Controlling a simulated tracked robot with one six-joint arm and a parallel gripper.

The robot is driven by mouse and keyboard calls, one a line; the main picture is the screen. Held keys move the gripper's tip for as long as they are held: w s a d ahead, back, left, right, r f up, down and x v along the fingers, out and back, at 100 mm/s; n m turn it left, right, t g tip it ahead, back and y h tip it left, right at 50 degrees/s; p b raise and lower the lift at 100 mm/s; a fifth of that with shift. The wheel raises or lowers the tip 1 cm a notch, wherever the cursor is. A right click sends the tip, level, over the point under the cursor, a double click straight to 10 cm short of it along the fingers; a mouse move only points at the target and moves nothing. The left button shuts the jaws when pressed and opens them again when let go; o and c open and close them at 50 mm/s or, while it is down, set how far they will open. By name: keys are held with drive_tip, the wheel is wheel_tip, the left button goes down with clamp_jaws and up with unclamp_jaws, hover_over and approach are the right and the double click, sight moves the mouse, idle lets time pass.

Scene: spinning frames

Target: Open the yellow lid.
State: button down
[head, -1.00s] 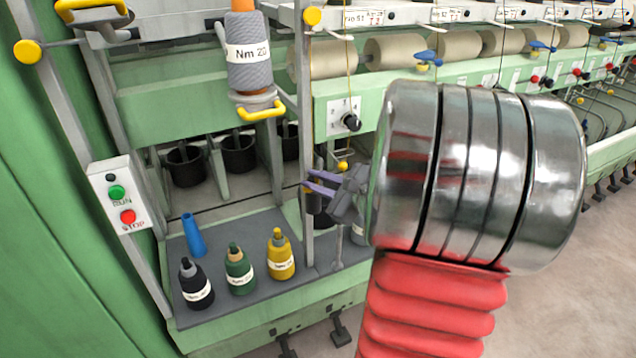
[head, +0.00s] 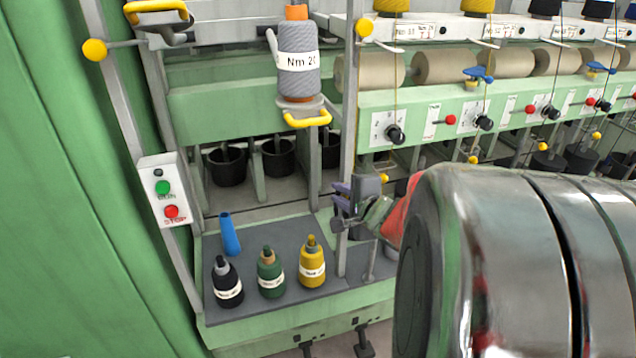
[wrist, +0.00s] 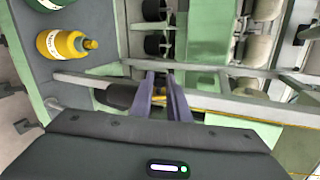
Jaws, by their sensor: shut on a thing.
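A yellow bottle (head: 312,265) with a pale label and a yellow cap (head: 311,240) stands upright on the grey shelf; it also shows at the upper left of the wrist view (wrist: 62,45). My gripper (head: 337,196) is above and to the right of this bottle, apart from it, beside the upright post. No separate yellow lid can be made out.
A green bottle (head: 270,274), a black bottle (head: 227,284) and a blue tube (head: 230,234) share the shelf. The upright post (head: 347,130) is close to my gripper. Dark pots (head: 228,165) stand behind.

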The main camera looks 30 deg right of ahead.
drive_tip(key=shift+w+a+f+n+g+h, duration=0.15)
drive_tip(key=shift+a+f+n+h, duration=0.2)
drive_tip(key=shift+n, duration=0.3)
drive_tip(key=shift+w+a+f+n+g+h, duration=0.15)
drive_tip(key=shift+a+n+h, duration=0.2)
drive_tip(key=shift+n+h, duration=0.25)
drive_tip(key=shift+s+n, duration=0.1)
drive_tip(key=shift+n, duration=0.15)
drive_tip(key=c, duration=1.8)
unclamp_jaws()
drive_tip(key=shift+o, duration=0.2)
